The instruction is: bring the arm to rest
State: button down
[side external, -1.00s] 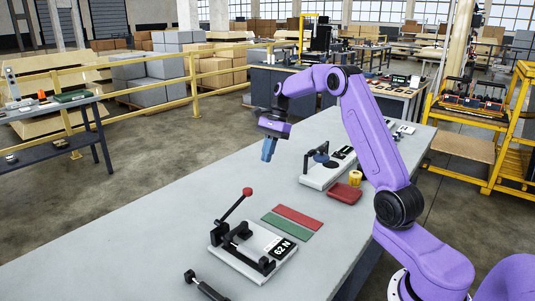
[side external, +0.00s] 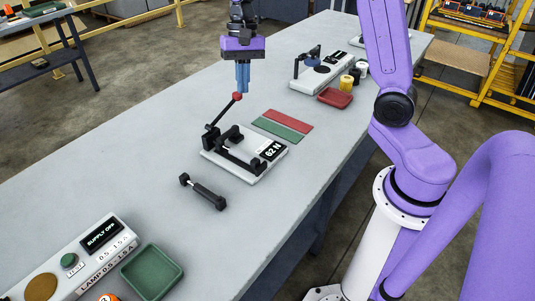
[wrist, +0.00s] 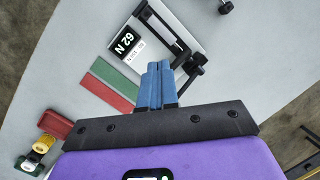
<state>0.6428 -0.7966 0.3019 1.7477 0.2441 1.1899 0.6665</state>
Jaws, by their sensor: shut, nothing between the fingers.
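My gripper (side external: 243,88) hangs pointing down above the table, its blue fingers together and empty. In the side view its tips show just above the red knob (side external: 237,96) of a lever on a white fixture (side external: 262,168); I cannot tell whether they touch it. The lever stands tilted up, and the fixture's display reads 62 N. In the wrist view the closed fingers (wrist: 157,66) appear in front of the fixture (wrist: 190,28), with the display (wrist: 125,42) to their left. The red knob is not visible there.
A green mat (side external: 281,130) and red mat (side external: 289,119) lie behind the fixture. A second fixture (side external: 318,78), red tray (side external: 335,98) and yellow cup (side external: 346,82) stand farther back. A dark bar tool (side external: 204,192), supply box (side external: 82,258) and green tray (side external: 152,272) are nearer. The table's left side is clear.

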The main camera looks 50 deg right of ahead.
jog(key=s+a+n+h, duration=0.1)
jog(key=s+a+n, duration=0.2)
jog(key=s+n, duration=0.3)
jog(key=s+a+n+h, duration=0.1)
jog(key=s+a+n, duration=0.2)
jog(key=s, duration=0.5)
jog(key=s+d+f+n+t, duration=0.1)
jog(key=s+d+f+n, duration=0.1)
jog(key=s+n, duration=0.8)
jog(key=s, duration=0.3)
jog(key=shift+s+d+f+n+t, duration=0.2)
jog(key=shift+s+f+n+t, duration=0.1)
jog(key=shift+s+f, duration=0.1)
